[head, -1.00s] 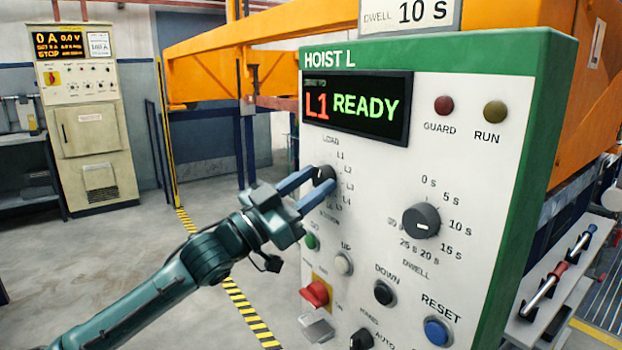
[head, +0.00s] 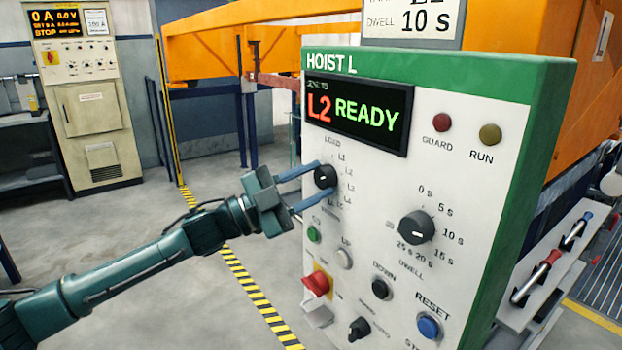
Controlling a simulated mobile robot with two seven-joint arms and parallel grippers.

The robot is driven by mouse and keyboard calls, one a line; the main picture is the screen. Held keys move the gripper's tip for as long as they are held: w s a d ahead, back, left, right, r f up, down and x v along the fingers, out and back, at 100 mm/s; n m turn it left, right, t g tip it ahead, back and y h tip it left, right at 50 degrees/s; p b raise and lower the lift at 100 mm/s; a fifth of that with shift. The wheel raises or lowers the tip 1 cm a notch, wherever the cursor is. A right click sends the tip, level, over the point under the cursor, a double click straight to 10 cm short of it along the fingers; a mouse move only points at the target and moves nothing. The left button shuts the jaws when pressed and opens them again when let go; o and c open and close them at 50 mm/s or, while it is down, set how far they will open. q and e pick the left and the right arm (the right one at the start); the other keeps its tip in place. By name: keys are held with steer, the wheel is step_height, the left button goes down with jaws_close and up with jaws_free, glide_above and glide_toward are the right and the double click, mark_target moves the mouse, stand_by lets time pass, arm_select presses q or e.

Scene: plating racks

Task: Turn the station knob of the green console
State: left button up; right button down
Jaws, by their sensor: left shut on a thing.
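The green console (head: 440,66), headed HOIST L, has a white front panel. Its display (head: 357,115) reads L2 READY. The station knob (head: 325,177) is a small black knob at the panel's left, with labels around it, partly covered by fingers. My left gripper (head: 322,184) reaches in from the left and is shut on the station knob, one finger above and one below it. My right gripper is not in view.
The black dwell knob (head: 416,228), a red switch (head: 316,283) and several buttons sit on the same panel. A shelf with tools (head: 540,275) stands at the right. A beige cabinet (head: 92,100) stands at the back left. Floor left of the console is clear.

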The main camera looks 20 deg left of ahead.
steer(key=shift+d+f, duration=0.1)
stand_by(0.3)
arm_select(q)
steer(key=o, duration=1)
steer(key=shift+a+f, duration=0.1)
steer(key=shift+s+a+f, duration=0.15)
steer(key=shift+s+a, duration=0.05)
steer(key=shift+a, duration=0.05)
steer(key=shift+b+v, duration=2.4)
steer(key=shift+v, duration=3.75)
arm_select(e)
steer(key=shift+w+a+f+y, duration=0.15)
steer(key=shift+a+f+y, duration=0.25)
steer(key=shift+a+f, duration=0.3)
